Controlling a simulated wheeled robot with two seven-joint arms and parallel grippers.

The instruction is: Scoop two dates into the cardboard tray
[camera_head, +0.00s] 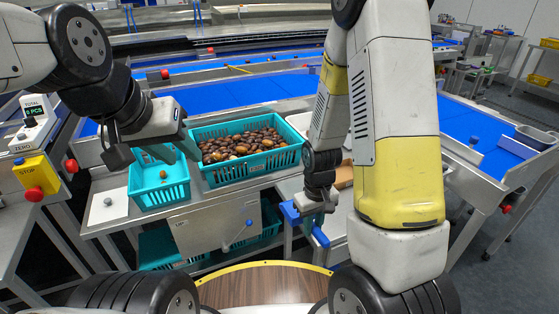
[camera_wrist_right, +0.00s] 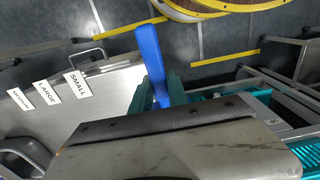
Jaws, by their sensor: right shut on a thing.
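Many brown dates (camera_head: 250,146) fill the larger teal crate (camera_head: 204,175) on the metal bench. My right gripper (camera_head: 320,200) hangs low, right of the large crate. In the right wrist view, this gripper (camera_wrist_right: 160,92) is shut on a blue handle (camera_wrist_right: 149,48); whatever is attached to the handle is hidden. A tan piece (camera_head: 344,176), possibly the cardboard tray, is mostly hidden behind my right arm.
Blue conveyor belts (camera_head: 230,92) run behind the bench. A yellow box with a red stop button (camera_head: 34,193) stands at the left. The wrist view shows labels (camera_wrist_right: 77,84) on a metal surface.

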